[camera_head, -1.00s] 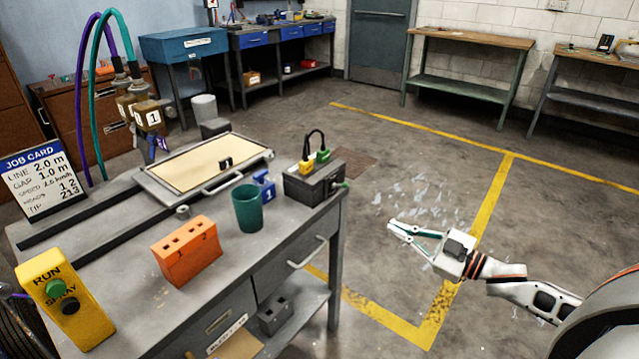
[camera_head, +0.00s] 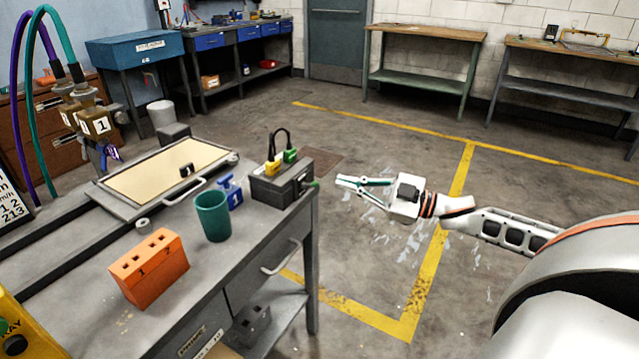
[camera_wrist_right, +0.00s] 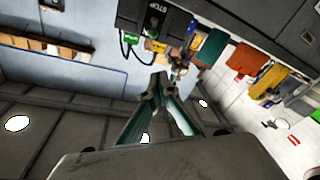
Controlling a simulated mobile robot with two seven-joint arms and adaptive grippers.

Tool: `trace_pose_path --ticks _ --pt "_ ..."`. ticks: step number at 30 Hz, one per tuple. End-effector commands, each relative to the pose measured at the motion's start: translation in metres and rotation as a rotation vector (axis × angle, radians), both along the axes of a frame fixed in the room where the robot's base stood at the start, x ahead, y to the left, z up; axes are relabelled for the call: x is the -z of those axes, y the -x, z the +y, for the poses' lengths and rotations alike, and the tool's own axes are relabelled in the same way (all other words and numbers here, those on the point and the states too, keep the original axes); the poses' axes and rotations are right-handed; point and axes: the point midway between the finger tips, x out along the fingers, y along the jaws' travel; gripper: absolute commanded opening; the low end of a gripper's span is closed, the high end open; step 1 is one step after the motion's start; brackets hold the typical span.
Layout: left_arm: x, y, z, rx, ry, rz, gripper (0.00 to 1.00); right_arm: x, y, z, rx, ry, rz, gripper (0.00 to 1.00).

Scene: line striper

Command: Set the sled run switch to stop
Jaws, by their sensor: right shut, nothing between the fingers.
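A dark grey box (camera_head: 272,190) with yellow and green plugs and a black cable loop stands at the right end of the grey bench. A small green-tipped part (camera_head: 313,184) sticks out of its right side. In the right wrist view a dark box face carries the word STOP (camera_wrist_right: 156,14), with a green part (camera_wrist_right: 130,40) close by. The switch's setting is not clear. My right gripper (camera_head: 341,182) is shut and empty, a short way right of the box, past the bench edge; its fingertips also show in the right wrist view (camera_wrist_right: 162,82). My left gripper is out of view.
On the bench (camera_head: 75,290) are a teal cup (camera_head: 212,217), an orange block (camera_head: 150,268), a blue part (camera_head: 230,190) and a framed tray (camera_head: 165,175) with a handle. A yellow RUN/SPRAY box (camera_head: 30,330) is at lower left. Floor right of the bench is open.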

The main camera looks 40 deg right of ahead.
Motion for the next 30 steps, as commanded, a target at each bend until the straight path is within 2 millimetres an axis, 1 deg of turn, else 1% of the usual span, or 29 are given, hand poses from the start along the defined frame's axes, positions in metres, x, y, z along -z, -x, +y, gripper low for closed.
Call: trace_pose_path --ticks 2,14,23,25,27,30 --pt "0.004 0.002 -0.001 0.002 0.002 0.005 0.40 0.002 -0.009 0.005 -0.001 0.001 0.002 0.00" --pt "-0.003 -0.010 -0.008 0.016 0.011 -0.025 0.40 -0.001 -0.047 0.031 -0.001 0.001 0.002 0.00" --pt "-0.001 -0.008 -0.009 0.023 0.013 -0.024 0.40 -0.004 -0.072 0.047 0.000 0.000 0.002 0.00" --pt "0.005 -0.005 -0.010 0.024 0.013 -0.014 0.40 0.011 -0.073 0.039 0.004 0.000 0.011 0.00" --pt "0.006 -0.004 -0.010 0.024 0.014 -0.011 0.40 0.019 -0.073 0.034 0.002 0.000 0.011 0.00" --pt "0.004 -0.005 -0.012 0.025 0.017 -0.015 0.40 0.025 -0.073 0.028 0.001 0.000 0.007 0.00"
